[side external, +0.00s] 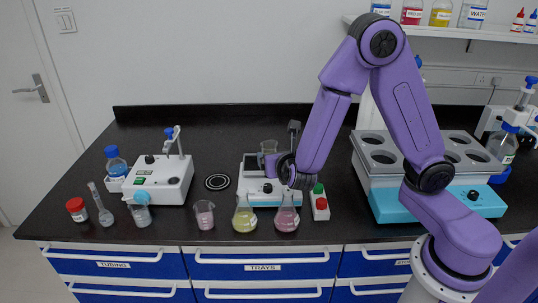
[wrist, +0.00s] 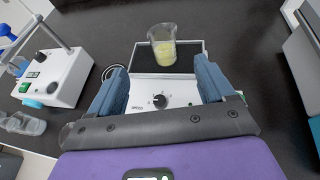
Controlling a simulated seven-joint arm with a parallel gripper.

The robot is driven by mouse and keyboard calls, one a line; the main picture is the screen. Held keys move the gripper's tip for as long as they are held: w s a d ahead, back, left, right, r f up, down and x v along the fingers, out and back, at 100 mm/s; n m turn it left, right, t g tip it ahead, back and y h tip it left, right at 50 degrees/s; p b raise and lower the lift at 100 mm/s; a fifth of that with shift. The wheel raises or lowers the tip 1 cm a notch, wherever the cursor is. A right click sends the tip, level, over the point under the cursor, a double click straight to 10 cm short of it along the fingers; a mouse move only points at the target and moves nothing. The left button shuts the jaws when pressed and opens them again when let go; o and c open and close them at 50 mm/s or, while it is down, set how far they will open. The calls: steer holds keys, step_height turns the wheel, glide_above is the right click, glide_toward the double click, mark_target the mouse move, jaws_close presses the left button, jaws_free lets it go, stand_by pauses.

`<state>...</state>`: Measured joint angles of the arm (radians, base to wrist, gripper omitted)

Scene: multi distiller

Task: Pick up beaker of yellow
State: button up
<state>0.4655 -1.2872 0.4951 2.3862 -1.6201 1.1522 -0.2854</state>
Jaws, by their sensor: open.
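The beaker of yellow (wrist: 162,47) is a clear glass beaker with pale yellow liquid low in it. In the wrist view it stands upright on the dark plate of a white device (wrist: 158,86). It lies ahead of and between the blue fingers of my gripper (wrist: 160,64), which is open and empty. In the side external view the beaker (side external: 268,146) shows just behind my gripper (side external: 272,164), above the white device (side external: 258,190); its lower part is hidden. A conical flask with yellow liquid (side external: 244,218) stands separately at the front.
A second white device (side external: 158,178) is to the left, a water bath (side external: 430,175) to the right. Bare counter lies behind the devices.

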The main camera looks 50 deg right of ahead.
mark_target(269, 146)
steer(key=x, duration=1)
steer(key=shift+w+d, duration=0.1)
steer(key=shift+x, duration=2.7)
steer(key=shift+d+r, duration=0.1)
steer(key=shift+d, duration=0.05)
steer(key=c, duration=1.2)
steer(key=shift+r, duration=0.2)
